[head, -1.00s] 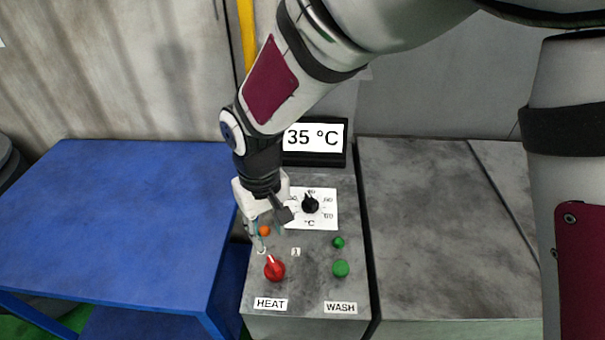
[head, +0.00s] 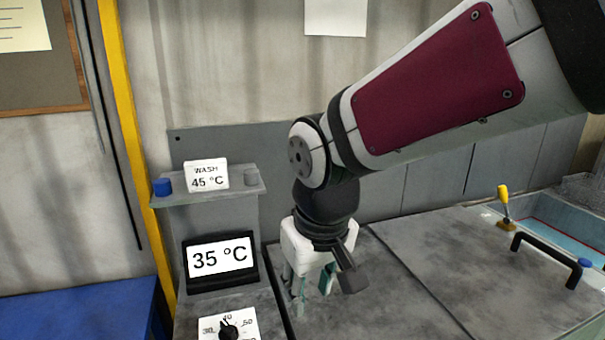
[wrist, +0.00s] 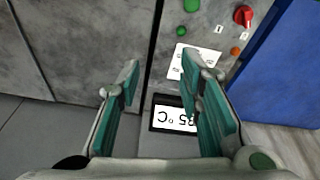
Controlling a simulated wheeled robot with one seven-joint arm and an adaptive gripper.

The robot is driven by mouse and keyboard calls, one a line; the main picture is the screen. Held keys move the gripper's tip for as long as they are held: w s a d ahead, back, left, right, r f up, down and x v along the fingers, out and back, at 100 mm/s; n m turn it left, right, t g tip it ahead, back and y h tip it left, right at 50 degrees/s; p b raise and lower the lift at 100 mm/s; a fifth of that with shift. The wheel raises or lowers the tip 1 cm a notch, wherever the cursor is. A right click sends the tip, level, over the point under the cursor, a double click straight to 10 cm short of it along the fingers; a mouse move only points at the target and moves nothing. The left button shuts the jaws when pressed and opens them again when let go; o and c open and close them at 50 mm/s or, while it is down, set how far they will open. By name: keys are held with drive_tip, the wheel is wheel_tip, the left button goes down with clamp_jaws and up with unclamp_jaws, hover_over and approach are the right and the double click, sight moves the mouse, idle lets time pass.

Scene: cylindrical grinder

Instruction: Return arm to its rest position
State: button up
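My gripper (head: 313,290) hangs from my arm, pointing down above the grey machine top, to the right of the 35 °C display (head: 221,260) in the head view. In the wrist view its two teal-lined fingers (wrist: 157,95) are spread apart with nothing between them. The display also shows upside down in the wrist view (wrist: 174,119), partly behind a finger. The temperature dial (head: 229,329) is at the bottom edge of the head view. The red HEAT knob (wrist: 243,15) and a green knob (wrist: 190,6) show at the top of the wrist view.
A shelf (head: 232,189) behind the display holds a "WASH 45 °C" sign (head: 207,175). A black handle (head: 546,257) and a yellow-handled tool (head: 504,205) are at the right. A blue table (head: 85,318) stands at the left. The machine top (head: 400,300) beside the gripper is bare.

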drive_tip(key=s+d+r+m+t, duration=0.1)
drive_tip(key=s+d+r+m, duration=0.1)
drive_tip(key=s+d, duration=0.3)
drive_tip(key=s+d+r+m+t, duration=0.2)
drive_tip(key=s+d, duration=0.4)
drive_tip(key=d, duration=0.7)
wheel_tip(320, 180, up, 2)
drive_tip(key=shift+r+m+h, duration=0.1)
drive_tip(key=shift+m+h, duration=0.3)
drive_tip(key=shift+m, duration=0.4)
